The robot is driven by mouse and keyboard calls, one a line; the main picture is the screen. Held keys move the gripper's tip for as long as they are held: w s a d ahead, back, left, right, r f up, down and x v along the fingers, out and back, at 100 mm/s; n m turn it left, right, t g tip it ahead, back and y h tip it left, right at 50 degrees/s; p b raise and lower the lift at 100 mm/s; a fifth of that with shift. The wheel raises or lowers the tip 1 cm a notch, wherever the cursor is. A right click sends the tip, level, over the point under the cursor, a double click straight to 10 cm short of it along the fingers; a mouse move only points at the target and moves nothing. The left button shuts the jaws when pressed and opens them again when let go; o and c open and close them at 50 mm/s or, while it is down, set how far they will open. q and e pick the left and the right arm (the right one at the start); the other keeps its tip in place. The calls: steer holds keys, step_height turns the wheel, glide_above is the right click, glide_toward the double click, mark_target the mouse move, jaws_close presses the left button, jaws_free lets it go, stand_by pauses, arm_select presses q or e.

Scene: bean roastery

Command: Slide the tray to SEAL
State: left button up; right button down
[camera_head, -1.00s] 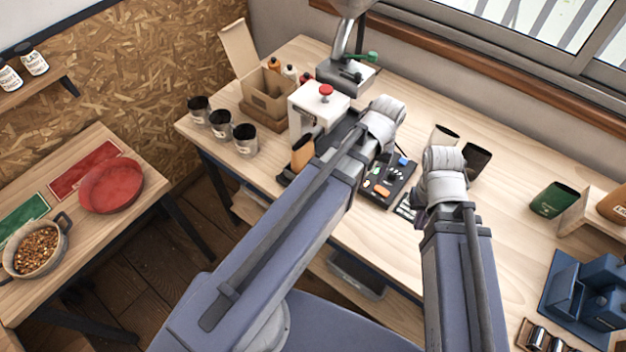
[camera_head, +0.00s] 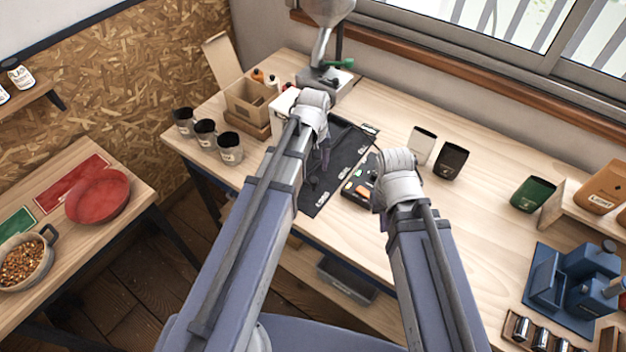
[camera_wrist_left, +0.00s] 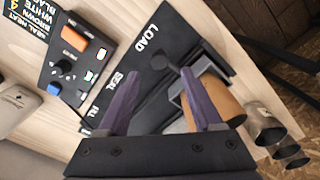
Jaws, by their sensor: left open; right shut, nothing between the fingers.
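In the left wrist view, a dark grey tray (camera_wrist_left: 204,67) holds a brown bag (camera_wrist_left: 222,103) on a black track (camera_wrist_left: 140,50) marked LOAD and SEAL. A dark round knob (camera_wrist_left: 158,62) shows beside it. The track also shows in the head view (camera_head: 345,150), where my left arm hides the tray and bag. My left gripper (camera_wrist_left: 160,108) is open above the track. One finger overlaps the bag in the picture; I cannot tell if it touches. In the head view the left gripper (camera_head: 322,155) points down. My right gripper (camera_head: 380,205) is shut and empty beside the control panel (camera_head: 357,190).
The white sealer (camera_head: 283,103) is partly behind my left arm. Several dark cups (camera_head: 205,131) and a cardboard box (camera_head: 250,98) stand left. Two bags, white (camera_head: 421,146) and black (camera_head: 451,160), stand right.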

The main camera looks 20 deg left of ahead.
mark_target(314, 179)
arm_select(q)
step_height(314, 179, down, 6)
steer(key=b, duration=0.4)
steer(key=shift+r+b, duration=0.15)
steer(key=shift+b, duration=0.2)
arm_select(e)
step_height(314, 179, down, 6)
steer(key=shift+r, duration=0.2)
arm_select(q)
steer(key=shift+r, duration=0.1)
jaws_close()
stand_by(0.4)
